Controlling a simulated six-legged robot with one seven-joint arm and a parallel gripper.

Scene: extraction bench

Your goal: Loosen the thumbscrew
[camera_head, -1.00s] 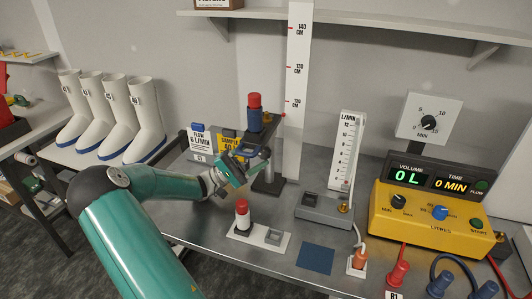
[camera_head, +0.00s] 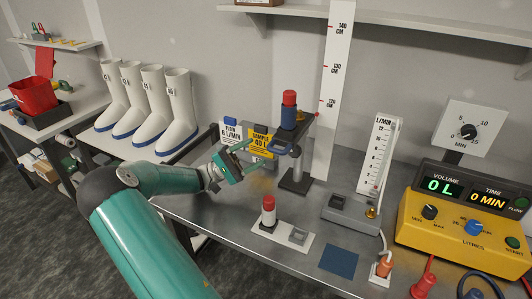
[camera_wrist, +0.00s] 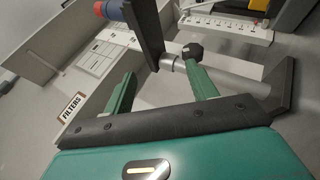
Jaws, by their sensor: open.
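In the wrist view a dark knob (camera_wrist: 193,51), which looks like the thumbscrew, sits by a silver rod just beyond my right fingertip. I cannot pick it out surely in the head view. My gripper (camera_head: 259,151) is open, its green fingers pointing at the stand from the left. In the wrist view my gripper (camera_wrist: 160,74) has nothing between its fingers; the dark stand arm (camera_wrist: 149,35) lies beyond the gap. Whether the right finger touches the knob is unclear.
A red and white cylinder (camera_head: 268,209) stands on a white plate in front of the stand. A flow meter (camera_head: 379,155) and a yellow control box (camera_head: 455,220) are to the right. White boots (camera_head: 180,105) are at left.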

